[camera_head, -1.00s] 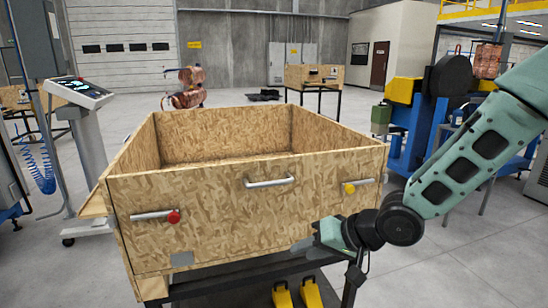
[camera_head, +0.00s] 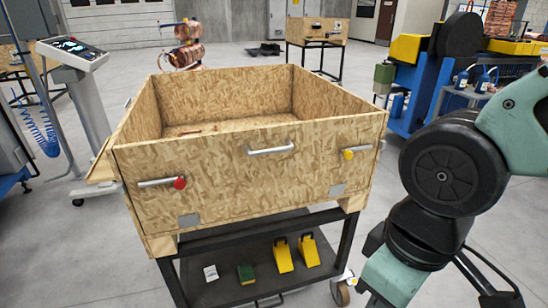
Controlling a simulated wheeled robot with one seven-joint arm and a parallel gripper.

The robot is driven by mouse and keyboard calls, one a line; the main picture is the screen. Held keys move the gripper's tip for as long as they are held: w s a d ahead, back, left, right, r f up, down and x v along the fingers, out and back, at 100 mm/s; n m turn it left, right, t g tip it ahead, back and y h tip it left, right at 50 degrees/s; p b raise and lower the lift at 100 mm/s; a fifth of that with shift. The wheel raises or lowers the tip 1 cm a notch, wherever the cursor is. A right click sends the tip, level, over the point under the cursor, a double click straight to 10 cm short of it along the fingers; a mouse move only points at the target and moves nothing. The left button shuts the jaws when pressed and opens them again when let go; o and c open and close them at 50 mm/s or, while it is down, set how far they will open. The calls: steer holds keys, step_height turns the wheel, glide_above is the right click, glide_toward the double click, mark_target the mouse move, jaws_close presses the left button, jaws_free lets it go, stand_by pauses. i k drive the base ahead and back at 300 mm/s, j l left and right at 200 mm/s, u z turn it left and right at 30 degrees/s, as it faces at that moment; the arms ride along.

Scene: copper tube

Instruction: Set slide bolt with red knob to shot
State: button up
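The slide bolt with the red knob (camera_head: 180,182) is on the lower left of the front face of a large chipboard crate (camera_head: 225,195). Its metal rod (camera_head: 155,183) lies level and shows to the left of the knob. Whether its tip engages anything is too small to tell. My arm is at the right, clear of the crate, with its teal lower link running down out of the bottom edge. My gripper is not visible, so its state is hidden.
A second bolt with a yellow knob (camera_head: 348,155) is on the front face's right, and a metal handle (camera_head: 271,149) at its top middle. The crate stands on a black wheeled cart (camera_head: 215,263). Yellow wedges (camera_head: 283,256) lie on its shelf. A console (camera_head: 72,47) stands left.

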mark_target(179, 184)
steer(key=i+u, duration=0.15)
steer(key=u, duration=0.25)
steer(key=i+l+u, duration=0.1)
steer(key=u, duration=0.25)
steer(key=i+l+u, duration=0.1)
steer(key=u, duration=0.3)
steer(key=i, duration=0.05)
